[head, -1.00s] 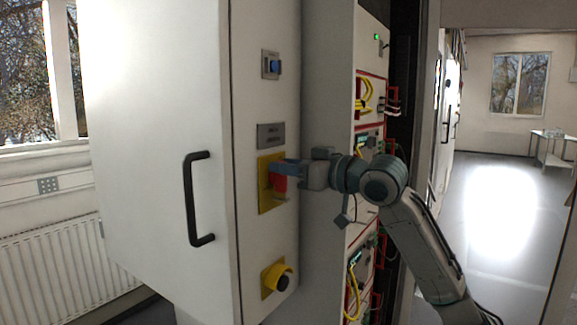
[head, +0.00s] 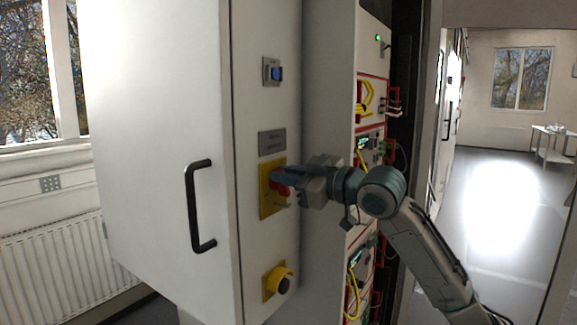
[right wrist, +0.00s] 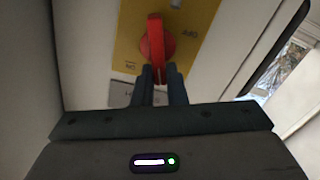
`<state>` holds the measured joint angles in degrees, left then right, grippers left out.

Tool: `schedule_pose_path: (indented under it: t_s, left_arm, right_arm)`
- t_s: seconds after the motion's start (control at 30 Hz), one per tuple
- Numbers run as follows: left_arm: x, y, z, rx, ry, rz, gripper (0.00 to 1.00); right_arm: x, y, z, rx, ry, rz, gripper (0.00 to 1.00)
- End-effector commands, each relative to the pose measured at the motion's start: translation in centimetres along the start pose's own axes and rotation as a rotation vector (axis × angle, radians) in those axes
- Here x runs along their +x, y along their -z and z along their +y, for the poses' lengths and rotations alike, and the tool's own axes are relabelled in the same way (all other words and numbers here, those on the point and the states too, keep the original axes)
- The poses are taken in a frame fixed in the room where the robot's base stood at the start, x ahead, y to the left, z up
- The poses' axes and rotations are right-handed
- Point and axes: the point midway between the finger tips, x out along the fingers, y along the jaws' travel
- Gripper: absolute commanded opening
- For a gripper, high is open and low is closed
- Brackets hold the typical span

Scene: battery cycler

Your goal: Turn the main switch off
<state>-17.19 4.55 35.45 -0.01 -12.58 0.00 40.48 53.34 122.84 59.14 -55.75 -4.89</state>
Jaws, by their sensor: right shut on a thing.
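The main switch is a red rotary handle (right wrist: 155,40) on a yellow plate (head: 266,201) on the cabinet's narrow front panel. In the right wrist view, the plate (right wrist: 190,14) carries small ON and OFF marks, one to each side of the handle. The handle lies nearly upright in that view, its lower end between the fingers. My right gripper (head: 281,178) is shut on the handle and hides much of it in the head view. Its two dark fingers also show in the right wrist view (right wrist: 160,72). My left gripper is not in view.
A blue button (head: 275,73) sits above the switch, with a grey label plate (head: 271,142) between. A yellow-collared knob (head: 279,280) is below. A black door handle (head: 195,205) stands out at the left. Racks with cables (head: 366,98) are at the right.

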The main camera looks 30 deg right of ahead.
Motion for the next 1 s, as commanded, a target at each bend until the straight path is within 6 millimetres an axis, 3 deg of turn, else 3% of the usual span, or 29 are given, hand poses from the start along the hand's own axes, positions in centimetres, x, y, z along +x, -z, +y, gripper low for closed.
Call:
schedule_pose_path:
  t_s: [0.3,1.0]
  left_arm:
    - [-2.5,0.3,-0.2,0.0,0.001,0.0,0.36]
    - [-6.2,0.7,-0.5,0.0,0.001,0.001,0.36]
  right_arm:
    - [0.0,0.1,-0.7,-0.302,0.001,-0.003,0.0]
    - [0.0,-0.9,-2.0,-0.946,0.002,-0.001,0.0]
